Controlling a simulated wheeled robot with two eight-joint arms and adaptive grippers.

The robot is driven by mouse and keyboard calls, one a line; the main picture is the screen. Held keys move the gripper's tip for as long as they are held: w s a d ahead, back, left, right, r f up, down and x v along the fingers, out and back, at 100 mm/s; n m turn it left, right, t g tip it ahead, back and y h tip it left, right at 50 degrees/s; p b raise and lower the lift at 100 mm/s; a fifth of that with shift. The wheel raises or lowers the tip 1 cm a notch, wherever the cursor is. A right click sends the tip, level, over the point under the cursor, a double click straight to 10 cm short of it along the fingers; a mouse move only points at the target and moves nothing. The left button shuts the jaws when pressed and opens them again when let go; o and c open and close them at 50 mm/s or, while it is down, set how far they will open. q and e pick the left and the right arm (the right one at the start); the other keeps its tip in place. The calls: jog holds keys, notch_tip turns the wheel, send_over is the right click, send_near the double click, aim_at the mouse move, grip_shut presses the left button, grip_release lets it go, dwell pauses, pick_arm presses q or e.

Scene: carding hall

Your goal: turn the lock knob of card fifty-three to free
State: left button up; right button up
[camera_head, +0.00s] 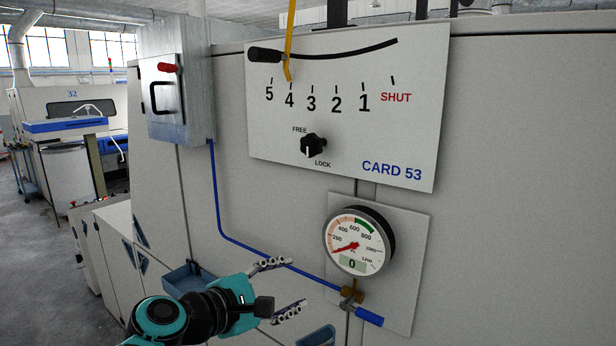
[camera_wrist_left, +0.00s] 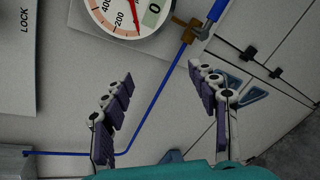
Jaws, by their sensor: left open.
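The black lock knob (camera_head: 313,146) sits on the white CARD 53 panel (camera_head: 225,140), between the words FREE at upper left and LOCK at lower right. A pale mark shows on the knob's lower front, on the side towards LOCK. My left gripper (camera_head: 296,283) is open and empty, well below the knob and left of the gauge. In the left wrist view its spread fingers (camera_wrist_left: 160,72) have nothing between them but the wall and a blue pipe behind. There the word LOCK shows at the upper left; the knob is out of view. My right gripper is not in view.
A round gauge (camera_head: 354,243) reading 0 and a blue-handled valve (camera_head: 368,316) stick out right of my left gripper. A blue pipe (camera_head: 228,238) runs along the wall. Above the knob are a numbered scale and a yellow pointer (camera_head: 289,45). A grey switch box (camera_head: 175,90) stands at left.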

aim_at(307, 147)
pick_arm(q)
jog(key=w+r+n+t+h+p, duration=0.1)
jog(key=w+r+n+t+p, duration=0.25)
jog(key=r, duration=0.85)
jog(key=w+r+n+g+h+p, duration=0.15)
jog(key=r+n+p, duration=0.4)
jog(key=r, duration=0.65)
jog(key=shift+t+y, duration=0.45)
jog(key=shift+t, duration=0.05)
jog(key=x, duration=0.2)
jog(key=p+x, duration=0.1)
jog(key=x, duration=0.2)
jog(key=p+x, duration=0.1)
jog(key=x, duration=0.2)
jog(key=shift+w+a+f, duration=0.15)
jog(key=shift+a+f, duration=0.1)
jog(key=shift+a, duration=0.05)
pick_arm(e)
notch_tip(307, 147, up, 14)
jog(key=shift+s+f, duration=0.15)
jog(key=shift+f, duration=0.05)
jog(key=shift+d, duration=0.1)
pick_arm(q)
jog(key=c, duration=1.2)
